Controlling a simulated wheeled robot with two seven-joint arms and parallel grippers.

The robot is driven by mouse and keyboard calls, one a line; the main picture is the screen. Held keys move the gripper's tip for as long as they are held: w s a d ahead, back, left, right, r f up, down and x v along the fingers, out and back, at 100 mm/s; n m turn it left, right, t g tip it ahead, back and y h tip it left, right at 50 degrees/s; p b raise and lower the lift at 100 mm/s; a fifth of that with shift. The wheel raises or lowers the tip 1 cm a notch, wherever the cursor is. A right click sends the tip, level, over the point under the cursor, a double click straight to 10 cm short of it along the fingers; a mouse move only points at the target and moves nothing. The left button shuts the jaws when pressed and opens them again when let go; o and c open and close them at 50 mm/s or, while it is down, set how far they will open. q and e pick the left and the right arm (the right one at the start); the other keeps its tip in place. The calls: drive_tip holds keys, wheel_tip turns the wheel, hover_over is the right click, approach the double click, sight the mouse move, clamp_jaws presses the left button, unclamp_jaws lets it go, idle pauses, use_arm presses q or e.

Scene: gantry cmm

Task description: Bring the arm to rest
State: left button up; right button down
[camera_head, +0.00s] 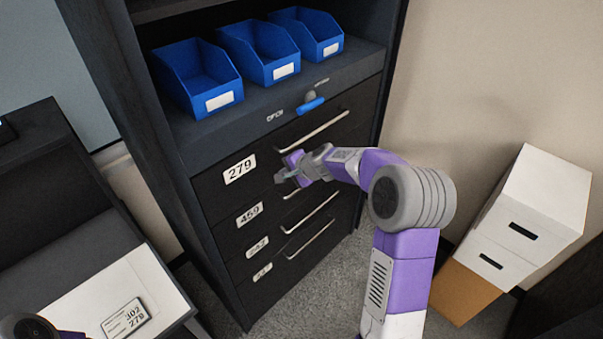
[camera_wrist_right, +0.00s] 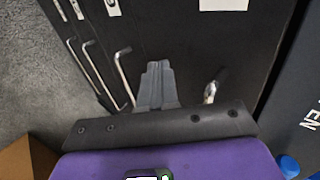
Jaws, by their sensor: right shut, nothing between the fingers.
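My right arm (camera_head: 400,260) reaches up from the lower right toward the dark drawer cabinet. Its gripper (camera_head: 281,176) is in front of the drawer fronts, below and right of the 279 label (camera_head: 239,169). In the right wrist view the grey fingers (camera_wrist_right: 157,84) are together with nothing between them. Drawer handles show on both sides of the fingers there, and I cannot tell whether the gripper touches one. Only a small part of my left arm (camera_head: 28,328) shows at the lower left; its gripper is out of view.
The cabinet (camera_head: 160,165) has several drawers with bar handles and a blue-handled lever (camera_head: 311,105) above them. Blue bins (camera_head: 197,78) stand on its shelf. White boxes (camera_head: 515,225) stand at right on a brown box (camera_head: 463,290). A white surface with a number card (camera_head: 126,318) is lower left.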

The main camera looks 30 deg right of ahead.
drive_tip(key=v, duration=0.8)
drive_tip(key=s+a+f+n+g+b, duration=0.1)
drive_tip(key=s+a+f+n+g, duration=0.15)
drive_tip(key=f, duration=0.65)
drive_tip(key=s+a+f+n+g+b, duration=0.15)
drive_tip(key=a+f, duration=0.25)
drive_tip(key=f, duration=0.5)
drive_tip(key=s+a+f+n+g+b, duration=0.1)
drive_tip(key=s+a+f, duration=0.25)
drive_tip(key=f, duration=0.55)
drive_tip(key=s+a+f+n+g+y+b, duration=0.1)
drive_tip(key=s+a+f+n, duration=0.2)
drive_tip(key=s+a+f, duration=0.3)
drive_tip(key=s+a+f+n+g+y+b, duration=0.1)
drive_tip(key=s+a+f+n+g+b, duration=0.1)
drive_tip(key=s+a+f+n, duration=0.2)
drive_tip(key=s+a+f, duration=0.3)
drive_tip(key=s+f, duration=0.2)
drive_tip(key=s, duration=0.3)
drive_tip(key=shift+s+n+g, duration=0.25)
drive_tip(key=shift+n+g, duration=0.05)
